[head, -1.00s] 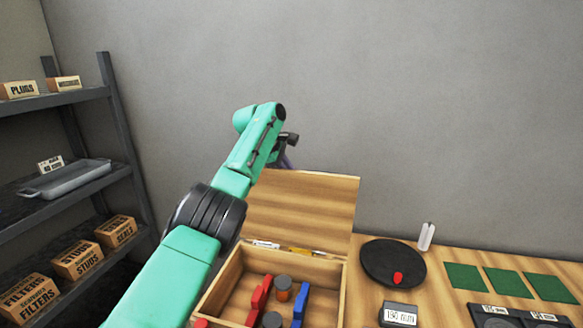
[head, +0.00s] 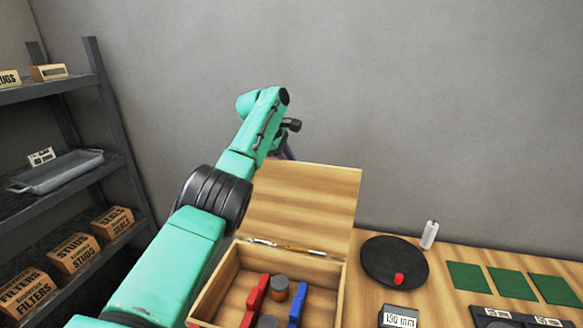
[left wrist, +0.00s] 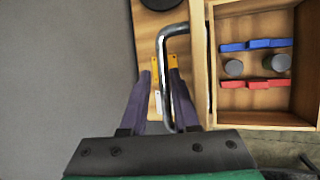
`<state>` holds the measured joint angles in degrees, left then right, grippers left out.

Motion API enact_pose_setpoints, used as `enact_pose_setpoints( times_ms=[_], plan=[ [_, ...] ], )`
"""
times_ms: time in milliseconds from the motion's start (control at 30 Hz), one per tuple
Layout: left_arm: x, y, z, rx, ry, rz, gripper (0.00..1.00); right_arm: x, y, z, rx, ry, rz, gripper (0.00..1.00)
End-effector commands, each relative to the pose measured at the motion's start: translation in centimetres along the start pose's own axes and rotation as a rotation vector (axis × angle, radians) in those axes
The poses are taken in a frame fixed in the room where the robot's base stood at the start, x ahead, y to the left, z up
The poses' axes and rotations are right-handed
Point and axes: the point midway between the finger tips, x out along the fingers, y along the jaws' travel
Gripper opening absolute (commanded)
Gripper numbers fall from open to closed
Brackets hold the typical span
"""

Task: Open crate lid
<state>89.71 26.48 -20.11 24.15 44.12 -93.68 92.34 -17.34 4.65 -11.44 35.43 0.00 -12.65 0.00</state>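The wooden crate (head: 346,292) stands on the table with its lid (head: 300,205) raised at the back, its inner face toward the head camera. In the left wrist view, the lid (left wrist: 200,70) is seen nearly edge-on, with a curved metal handle (left wrist: 164,80) on its outer side. My left gripper (left wrist: 160,85) has its two purple fingers apart, one on each side of the handle's bar; I cannot tell if they touch it. In the head view my left gripper is mostly hidden behind the lid. My right gripper is not in view.
Red blocks (head: 257,296), a blue block (head: 298,304) and grey-topped cylinders (head: 279,289) are in the crate. A black disc (head: 385,255), a white cylinder (head: 429,235) and green squares (head: 510,282) are at right. A shelf (head: 110,140) with boxes stands at left.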

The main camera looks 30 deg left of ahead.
Motion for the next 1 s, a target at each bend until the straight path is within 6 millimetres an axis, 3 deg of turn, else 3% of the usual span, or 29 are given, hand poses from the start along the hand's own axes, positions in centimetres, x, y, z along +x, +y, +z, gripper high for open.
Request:
enact_pose_setpoints(
  times_ms=[167,333,533,800,1000],
  plan=[
    [0.3,-0.1,0.0,0.001,-0.003,0.000,0.27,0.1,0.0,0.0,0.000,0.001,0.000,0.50],
    [-1.2,-0.1,-0.1,0.001,-0.002,0.004,0.27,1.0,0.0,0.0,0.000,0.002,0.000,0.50],
    [-5.7,0.0,0.0,0.002,-0.002,0.011,0.27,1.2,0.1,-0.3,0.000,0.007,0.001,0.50],
    [-11.9,-0.1,0.2,0.001,-0.002,0.010,0.27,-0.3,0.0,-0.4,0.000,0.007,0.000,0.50],
    [-14.8,-0.3,0.1,0.001,-0.002,0.005,0.27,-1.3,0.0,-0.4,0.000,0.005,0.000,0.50]
  ],
)
